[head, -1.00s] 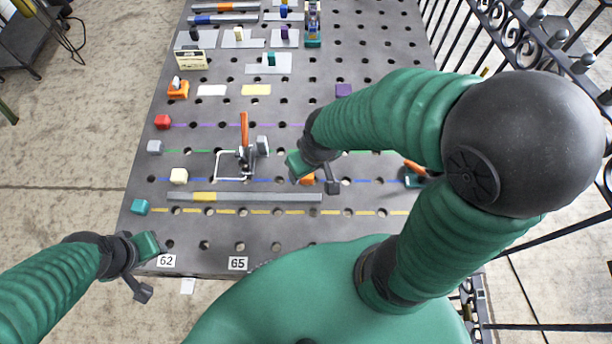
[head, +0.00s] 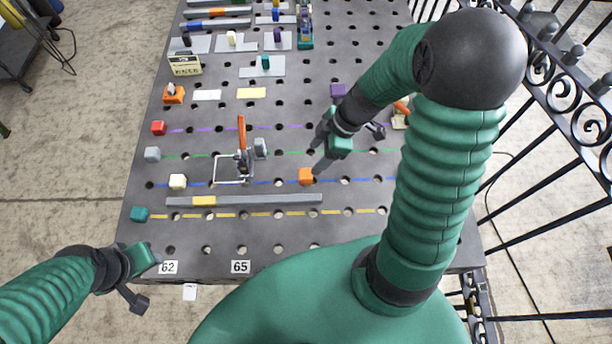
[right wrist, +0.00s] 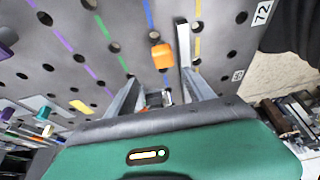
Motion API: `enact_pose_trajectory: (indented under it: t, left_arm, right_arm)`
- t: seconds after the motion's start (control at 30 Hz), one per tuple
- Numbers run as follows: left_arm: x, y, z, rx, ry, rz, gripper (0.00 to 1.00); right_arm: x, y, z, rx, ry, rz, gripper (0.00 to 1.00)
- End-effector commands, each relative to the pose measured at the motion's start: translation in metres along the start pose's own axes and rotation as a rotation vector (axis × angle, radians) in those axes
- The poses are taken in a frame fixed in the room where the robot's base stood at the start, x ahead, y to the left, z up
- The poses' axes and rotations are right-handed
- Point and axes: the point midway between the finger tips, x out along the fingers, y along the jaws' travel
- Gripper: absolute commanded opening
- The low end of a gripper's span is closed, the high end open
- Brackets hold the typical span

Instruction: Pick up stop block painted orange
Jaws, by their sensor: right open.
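The orange stop block (head: 306,176) sits on the blue line of the dark perforated table, just beyond the long grey bar. It also shows in the right wrist view (right wrist: 162,55), ahead of the fingers. My right gripper (head: 355,139) is beyond and to the right of the block, apart from it. In the right wrist view its two grey fingers (right wrist: 160,82) stand apart with no block between them. My left gripper (head: 136,279) is at the table's near left corner, away from the block; its jaw opening is unclear.
The grey bar (head: 262,199) with a yellow section lies nearer than the block. A toggle clamp (head: 243,158) with an orange handle stands left of it. A purple block (head: 338,90) is farther back. A black railing (head: 560,110) runs along the right side.

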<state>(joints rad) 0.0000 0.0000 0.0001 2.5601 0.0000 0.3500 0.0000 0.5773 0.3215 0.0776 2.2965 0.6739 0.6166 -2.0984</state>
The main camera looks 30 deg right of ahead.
Motion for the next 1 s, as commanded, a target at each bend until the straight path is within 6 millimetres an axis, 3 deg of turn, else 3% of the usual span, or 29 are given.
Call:
enact_pose_trajectory:
  t: [0.1,0.37,0.57,0.83,1.0]
  left_arm:
    - [0.002,0.0,0.0,0.0,0.0,0.0,0.38]
    - [0.001,0.0,0.0,0.0,0.0,0.0,0.38]
    - [0.002,0.0,0.0,0.0,0.0,0.0,0.38]
    - [0.002,0.0,0.0,0.0,0.0,0.0,0.38]
    - [0.002,0.0,0.0,0.0,0.0,0.0,0.38]
  right_arm:
    - [0.03,-0.002,0.001,0.001,0.0,-0.006,0.62]
    - [0.06,-0.006,0.004,0.003,-0.001,-0.004,0.62]
    - [0.095,-0.01,0.01,0.001,0.0,-0.003,0.62]
    - [0.1,-0.009,0.009,-0.001,-0.001,0.001,0.62]
    - [0.1,-0.009,0.009,-0.001,-0.001,0.001,0.4]
